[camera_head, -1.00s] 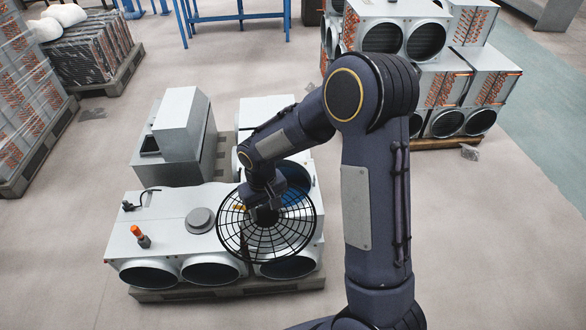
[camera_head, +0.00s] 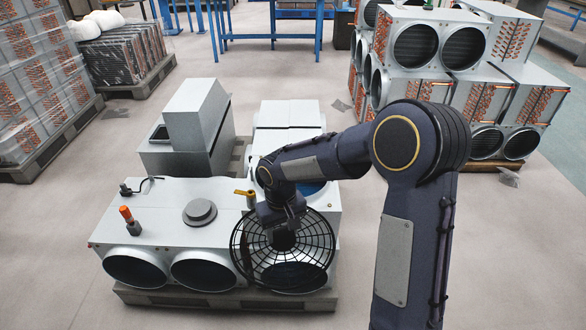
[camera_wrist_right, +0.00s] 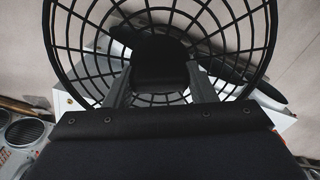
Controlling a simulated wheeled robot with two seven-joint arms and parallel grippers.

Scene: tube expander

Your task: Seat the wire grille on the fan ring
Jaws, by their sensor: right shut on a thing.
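The black wire grille (camera_head: 262,270) is round and hangs from my right gripper (camera_head: 284,236) in the head view. It is in front of the right part of the white unit and covers part of that unit's front opening. The wrist view shows the grille (camera_wrist_right: 82,68) close up, with my right gripper (camera_wrist_right: 163,85) shut on its dark centre. The fan ring (camera_head: 302,285) at the right end of the front row shows partly through the wires. I cannot tell whether the grille touches it. My left gripper is out of view.
The white unit (camera_head: 140,228) rests on a pallet (camera_head: 170,299), with an orange-handled tool (camera_head: 128,217) and a grey round cap (camera_head: 200,211) on top. A grey box unit (camera_head: 185,125) stands behind. Stacked units (camera_head: 465,75) stand at the back right.

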